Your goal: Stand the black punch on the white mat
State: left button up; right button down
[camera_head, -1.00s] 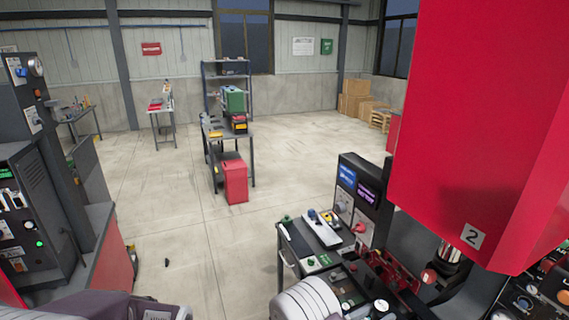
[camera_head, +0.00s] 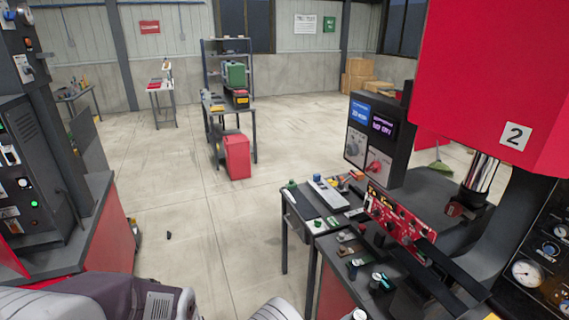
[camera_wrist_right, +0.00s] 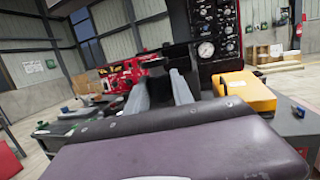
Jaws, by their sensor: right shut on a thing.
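In the right wrist view my right gripper (camera_wrist_right: 160,88) has its two grey fingers closed together around a dark thing. A black block-like shape (camera_wrist_right: 178,52) shows at the fingertips; it is probably the black punch, but its full outline is hidden. In the head view neither gripper shows; only parts of my arms lie along the bottom edge. I cannot pick out the white mat for certain in either view.
A yellow box (camera_wrist_right: 245,90) is at right in the wrist view. Floor is open at centre-left.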

jog(key=shift+s+d+f+n+t+y, duration=0.7)
jog(key=shift+d+f+t, duration=0.15)
jog(key=shift+f, duration=1.45)
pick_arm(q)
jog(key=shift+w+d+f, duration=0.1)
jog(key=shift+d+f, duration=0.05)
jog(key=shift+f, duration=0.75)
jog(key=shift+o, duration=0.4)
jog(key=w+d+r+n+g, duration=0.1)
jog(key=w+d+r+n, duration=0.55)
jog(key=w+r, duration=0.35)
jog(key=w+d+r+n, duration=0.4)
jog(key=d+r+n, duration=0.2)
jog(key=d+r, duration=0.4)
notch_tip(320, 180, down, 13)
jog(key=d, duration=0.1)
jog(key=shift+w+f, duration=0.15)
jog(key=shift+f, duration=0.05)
pick_arm(e)
jog(key=w+a+r+n+t+y, duration=0.2)
jog(key=a+r, duration=0.3)
jog(key=a, duration=0.5)
jog(key=w+a+r+n+t+y, duration=0.1)
jog(key=w+a+r+t+y, duration=0.1)
jog(key=a, duration=0.8)
notch_tip(320, 180, up, 4)
jog(key=shift+w+f+n+y, duration=0.25)
jog(key=shift+w+n+y, duration=0.15)
jog(key=shift+w+y, duration=0.5)
